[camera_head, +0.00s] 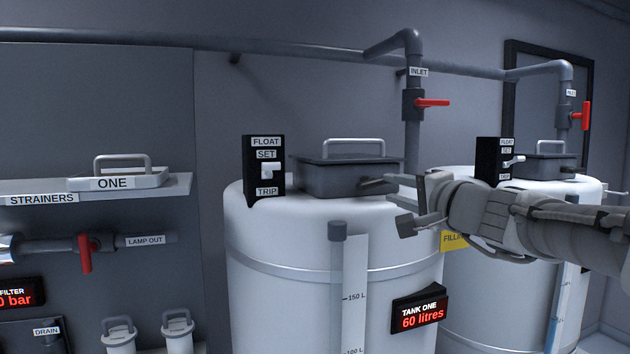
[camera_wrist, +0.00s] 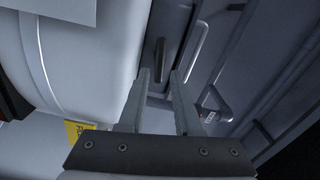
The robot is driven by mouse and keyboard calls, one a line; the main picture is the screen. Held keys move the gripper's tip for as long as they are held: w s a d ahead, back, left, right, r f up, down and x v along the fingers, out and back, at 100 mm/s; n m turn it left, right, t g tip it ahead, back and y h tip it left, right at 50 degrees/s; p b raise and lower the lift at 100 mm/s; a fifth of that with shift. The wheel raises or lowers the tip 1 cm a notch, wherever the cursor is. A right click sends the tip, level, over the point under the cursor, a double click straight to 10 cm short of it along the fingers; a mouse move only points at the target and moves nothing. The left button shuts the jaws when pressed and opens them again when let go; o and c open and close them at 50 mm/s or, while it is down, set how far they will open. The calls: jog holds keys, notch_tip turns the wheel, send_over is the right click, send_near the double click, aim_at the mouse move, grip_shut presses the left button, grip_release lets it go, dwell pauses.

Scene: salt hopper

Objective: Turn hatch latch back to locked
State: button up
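Tank one (camera_head: 325,245) is a white drum with a dark grey hatch (camera_head: 335,174) on its top. The hatch carries a pale loop handle. A small dark latch (camera_head: 371,182) sits at the hatch's right front side. My gripper (camera_head: 396,189) reaches in from the right beside the latch. In the wrist view, my gripper (camera_wrist: 160,76) has its two fingers apart, with the dark latch (camera_wrist: 160,60) showing between and beyond the tips. I cannot tell whether the fingers touch it. The hatch handle (camera_wrist: 193,58) shows just right of the right finger.
A black float switch box (camera_head: 264,170) stands left of the hatch. The inlet pipe (camera_head: 411,140) with its red valve handle (camera_head: 432,103) runs down behind the hatch. A second tank (camera_head: 500,290) stands at right, partly behind my arm. Strainer shelf (camera_head: 165,187) at left.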

aim_at(377, 184)
jog(key=p+x, duration=0.1)
jog(key=x, duration=0.6)
jog(key=shift+w, duration=0.2)
grip_shut()
